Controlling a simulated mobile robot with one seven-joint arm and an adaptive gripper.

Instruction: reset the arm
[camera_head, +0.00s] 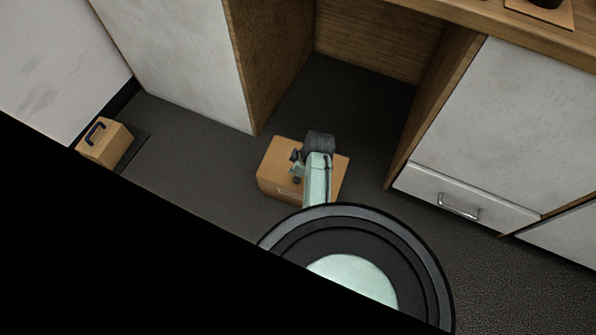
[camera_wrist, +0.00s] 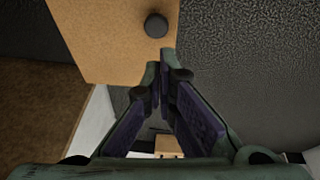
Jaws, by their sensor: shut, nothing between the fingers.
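My gripper (camera_wrist: 164,72) is shut in the wrist view, its fingertips together with nothing between them. In the head view my gripper (camera_head: 296,166) is small and partly hidden by my arm, which reaches over a tan box on the floor (camera_head: 272,181). In the wrist view a tan surface with a round black knob (camera_wrist: 156,25) lies just beyond the fingertips. I cannot tell whether the fingers touch it.
A wooden-sided open bay (camera_head: 375,45) lies behind the box, between white cabinets. A drawer with a metal handle (camera_head: 459,205) is at the right. A small tan box with a dark handle (camera_head: 104,144) stands at the left. Dark floor between is clear.

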